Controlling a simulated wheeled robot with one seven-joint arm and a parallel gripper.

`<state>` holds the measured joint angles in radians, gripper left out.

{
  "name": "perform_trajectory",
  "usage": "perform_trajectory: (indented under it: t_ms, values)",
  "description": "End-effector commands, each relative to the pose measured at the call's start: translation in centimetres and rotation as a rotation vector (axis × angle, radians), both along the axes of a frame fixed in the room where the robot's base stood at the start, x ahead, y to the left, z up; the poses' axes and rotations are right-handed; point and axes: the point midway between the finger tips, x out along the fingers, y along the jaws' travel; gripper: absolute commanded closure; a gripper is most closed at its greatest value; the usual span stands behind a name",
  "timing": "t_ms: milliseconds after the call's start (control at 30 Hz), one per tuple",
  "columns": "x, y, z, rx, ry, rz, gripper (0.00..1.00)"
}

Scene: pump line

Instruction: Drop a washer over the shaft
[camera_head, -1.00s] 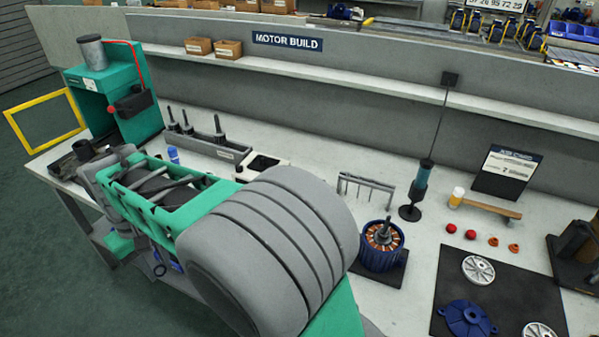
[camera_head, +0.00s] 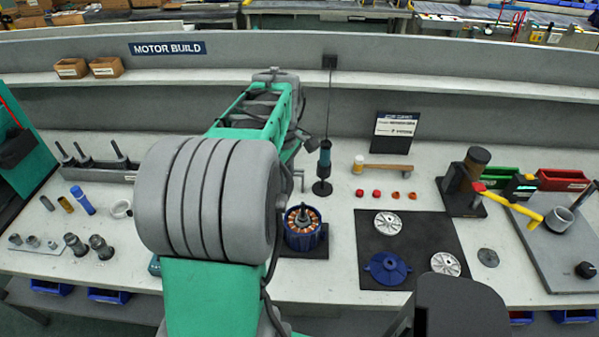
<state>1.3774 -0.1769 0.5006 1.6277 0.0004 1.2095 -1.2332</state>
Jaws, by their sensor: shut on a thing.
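The motor stator (camera_head: 305,237), a blue housing with copper windings, stands on a dark mat on the bench, right of my large grey arm joint. A dark upright shaft (camera_head: 303,213) rises from its middle. My gripper is not in view; my arm's large grey joint and green links fill the left centre and hide the bench behind them. No washer can be made out for certain. A flat grey disc (camera_head: 488,257) lies right of the black mat, and I cannot tell whether it is a washer.
A black mat (camera_head: 372,240) holds two silver discs and a blue flanged part (camera_head: 387,268). A mallet (camera_head: 385,167) lies behind. A yellow-armed fixture (camera_head: 520,215) stands at right.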

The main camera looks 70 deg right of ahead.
Motion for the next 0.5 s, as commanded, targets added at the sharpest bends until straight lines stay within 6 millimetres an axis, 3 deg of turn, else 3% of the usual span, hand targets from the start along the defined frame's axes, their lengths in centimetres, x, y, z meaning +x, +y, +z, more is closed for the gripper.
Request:
perform_trajectory:
  t_ms: [33,167,500]
  values:
    - [-1.9,-0.4,0.5,0.002,-0.001,-0.012,0.96]
    - [-4.4,-0.9,0.7,0.002,-0.002,-0.012,0.96]
    - [-4.6,-0.8,-2.3,0.003,-0.001,-0.009,0.96]
